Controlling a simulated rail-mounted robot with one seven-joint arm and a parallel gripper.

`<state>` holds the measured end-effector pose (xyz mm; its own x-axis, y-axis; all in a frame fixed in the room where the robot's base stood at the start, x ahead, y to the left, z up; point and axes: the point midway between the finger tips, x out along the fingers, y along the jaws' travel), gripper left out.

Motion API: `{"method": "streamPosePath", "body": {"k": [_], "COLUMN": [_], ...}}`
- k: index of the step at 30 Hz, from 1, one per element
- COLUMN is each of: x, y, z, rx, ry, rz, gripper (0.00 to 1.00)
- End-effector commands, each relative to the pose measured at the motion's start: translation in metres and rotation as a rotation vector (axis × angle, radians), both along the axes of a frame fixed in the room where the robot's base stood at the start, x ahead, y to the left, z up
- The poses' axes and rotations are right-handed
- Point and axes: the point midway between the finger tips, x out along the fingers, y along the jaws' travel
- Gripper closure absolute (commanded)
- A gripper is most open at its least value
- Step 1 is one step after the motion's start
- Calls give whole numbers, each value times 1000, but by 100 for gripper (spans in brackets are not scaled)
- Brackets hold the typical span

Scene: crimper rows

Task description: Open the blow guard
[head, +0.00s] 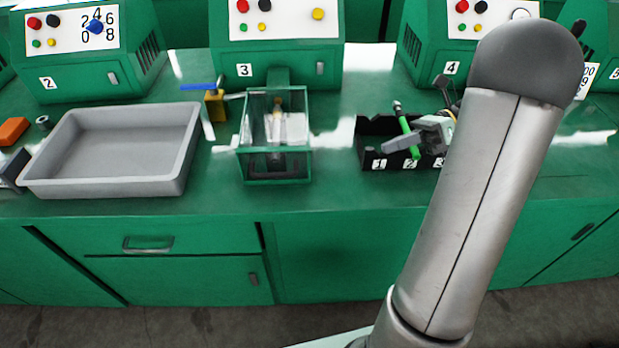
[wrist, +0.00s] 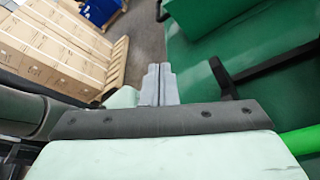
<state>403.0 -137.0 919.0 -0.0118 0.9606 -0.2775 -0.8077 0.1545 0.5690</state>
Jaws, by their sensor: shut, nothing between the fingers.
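The blow guard (head: 262,165) is a clear box with green edges in front of machine 3 in the head view. Its clear front panel appears to hang down in place, and a dark fixture with a brass-coloured part shows through it. My gripper (head: 388,146) is right of the guard, above the black bin, with its fingers pointing left and apart from the guard. In the wrist view my gripper's grey fingers (wrist: 158,84) are together with nothing between them. The guard is not clearly seen in the wrist view.
The black bin (head: 372,160) holds a green-handled tool (head: 404,125) close to my gripper; a green rod (wrist: 300,140) shows in the wrist view. A grey tray (head: 180,185) stands left of the guard. A brass-coloured block (head: 214,106) with a blue handle stands behind. Bench between guard and bin is clear.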

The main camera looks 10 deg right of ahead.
Motion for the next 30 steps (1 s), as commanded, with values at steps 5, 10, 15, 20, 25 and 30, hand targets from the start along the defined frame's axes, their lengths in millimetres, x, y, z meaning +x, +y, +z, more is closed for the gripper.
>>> {"method": "streamPosePath", "body": {"k": [5, 10, 15, 20, 25, 30], "x": [-1, -2, -2, -3, -3, -4], "y": [21, 57, 93, 127, 159, 181], "z": [-5, -15, -26, -36, -46, -51], "rx": [3, 2, 1, 1, 0, 0], "ry": [1, 1, 1, 0, 0, -1], "rz": [3, 4, 7, 6, 7, 5], "gripper": [100, 100, 100, 100, 100, 100]}}
